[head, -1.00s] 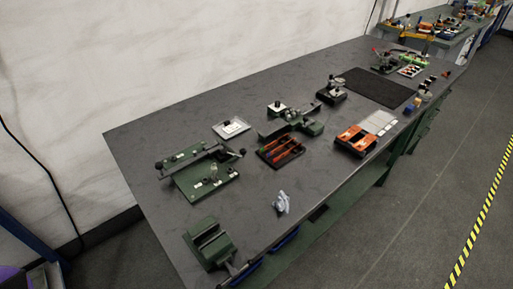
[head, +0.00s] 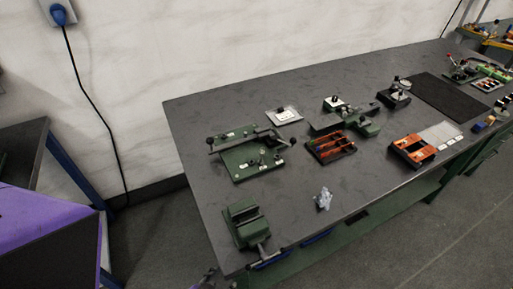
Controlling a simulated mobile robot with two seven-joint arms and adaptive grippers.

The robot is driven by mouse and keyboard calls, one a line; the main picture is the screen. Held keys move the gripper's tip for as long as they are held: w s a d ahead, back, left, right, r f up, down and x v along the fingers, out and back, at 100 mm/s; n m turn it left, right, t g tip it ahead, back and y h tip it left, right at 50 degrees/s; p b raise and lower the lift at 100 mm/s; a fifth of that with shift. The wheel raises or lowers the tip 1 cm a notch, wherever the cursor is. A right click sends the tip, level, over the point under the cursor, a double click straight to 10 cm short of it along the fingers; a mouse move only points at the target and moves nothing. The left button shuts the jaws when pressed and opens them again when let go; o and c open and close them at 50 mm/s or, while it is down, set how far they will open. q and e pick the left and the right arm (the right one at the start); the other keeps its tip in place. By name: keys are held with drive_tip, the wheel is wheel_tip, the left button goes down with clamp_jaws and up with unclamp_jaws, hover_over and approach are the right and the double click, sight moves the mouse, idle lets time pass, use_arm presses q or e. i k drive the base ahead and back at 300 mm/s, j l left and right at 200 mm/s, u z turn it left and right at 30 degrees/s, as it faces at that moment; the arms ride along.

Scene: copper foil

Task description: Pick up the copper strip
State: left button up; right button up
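No single copper strip can be made out for certain. A black compartment tray (head: 345,154) in the middle of the grey workbench holds several orange-red pieces, too small to identify. An orange box-like holder (head: 412,149) stands to its right. A small part of my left gripper (head: 206,280) shows at the bottom edge, below the bench's near left corner and well apart from the tray. Its fingers are too small and cut off to read. My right gripper is not in view.
A green vise (head: 244,224) sits at the bench's near left corner. A crumpled pale piece (head: 323,199) lies by the front edge. A green fixture with a lever (head: 245,160), a clear dish (head: 284,116) and a black mat (head: 450,97) occupy the bench. A purple-topped surface (head: 40,222) stands left.

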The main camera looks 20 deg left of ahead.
sight(323, 139)
drive_tip(key=l+u, duration=0.1)
drive_tip(key=u, duration=0.35)
drive_tip(key=l+u, duration=0.1)
drive_tip(key=u, duration=0.35)
drive_tip(key=k+l+u, duration=0.1)
drive_tip(key=u, duration=0.8)
drive_tip(key=k+l+u, duration=0.1)
drive_tip(key=u, duration=0.4)
drive_tip(key=k+u, duration=0.15)
drive_tip(key=u, duration=0.3)
drive_tip(key=k+z, duration=0.35)
drive_tip(key=k+l+z, duration=0.1)
drive_tip(key=z, duration=0.7)
drive_tip(key=k+l+z, duration=0.1)
drive_tip(key=z, duration=0.35)
drive_tip(key=l+z, duration=0.1)
drive_tip(key=z, duration=0.3)
drive_tip(key=l+z, duration=0.1)
drive_tip(key=z, duration=0.35)
drive_tip(key=l+z, duration=0.1)
drive_tip(key=z, duration=0.35)
